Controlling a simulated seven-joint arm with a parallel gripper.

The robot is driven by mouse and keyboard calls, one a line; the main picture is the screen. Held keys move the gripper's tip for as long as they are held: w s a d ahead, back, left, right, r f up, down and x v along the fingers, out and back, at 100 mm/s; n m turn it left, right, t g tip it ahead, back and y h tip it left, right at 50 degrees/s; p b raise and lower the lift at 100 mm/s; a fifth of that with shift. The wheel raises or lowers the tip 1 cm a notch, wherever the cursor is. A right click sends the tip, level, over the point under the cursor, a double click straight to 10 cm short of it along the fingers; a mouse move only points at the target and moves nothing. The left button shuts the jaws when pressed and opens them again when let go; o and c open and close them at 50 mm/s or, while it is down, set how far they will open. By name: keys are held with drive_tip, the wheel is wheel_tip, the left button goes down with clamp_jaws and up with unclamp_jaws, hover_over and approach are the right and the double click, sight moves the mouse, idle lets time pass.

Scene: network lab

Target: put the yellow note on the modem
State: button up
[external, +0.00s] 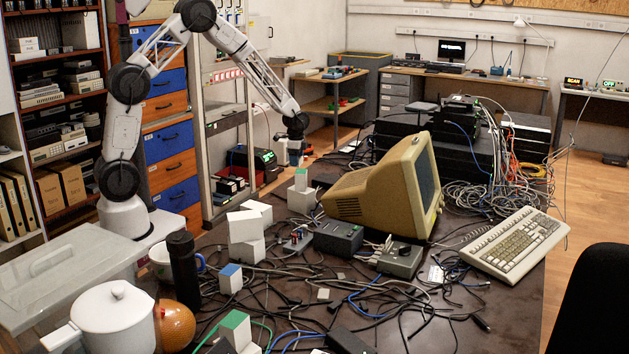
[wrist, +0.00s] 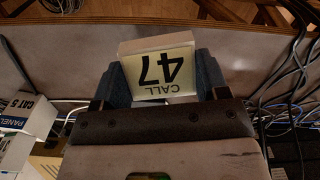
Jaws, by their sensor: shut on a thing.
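In the external view my gripper (external: 296,158) points down above the table, over a small green-and-white block (external: 301,180); the note cannot be made out there. A dark grey box (external: 338,237) and a grey box with cables (external: 401,260) sit in front of the beige monitor. I cannot tell which device is the modem.
The beige monitor (external: 385,185) stands right of my gripper, with a keyboard (external: 515,245) farther right. White boxes (external: 246,237) stand nearer the camera. Loose cables (external: 370,300) cover much of the table. Black network gear (external: 435,145) is stacked behind.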

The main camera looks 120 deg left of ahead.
drive_tip(key=w+d+r+m, duration=0.1)
drive_tip(key=w+d, duration=0.3)
drive_tip(key=d, duration=0.3)
drive_tip(key=w+d+r+m, duration=0.1)
drive_tip(key=w+d, duration=0.3)
drive_tip(key=d, duration=0.4)
drive_tip(key=shift+w+d+r+m, duration=0.3)
drive_tip(key=shift+w+r, duration=0.05)
drive_tip(key=shift+r, duration=0.35)
hover_over(332, 179)
drive_tip(key=shift+a+f, duration=0.15)
drive_tip(key=shift+f, duration=0.6)
drive_tip(key=shift+s+f, duration=0.1)
drive_tip(key=shift+f, duration=1.7)
drive_tip(key=shift+f, duration=0.1)
drive_tip(key=o, duration=1)
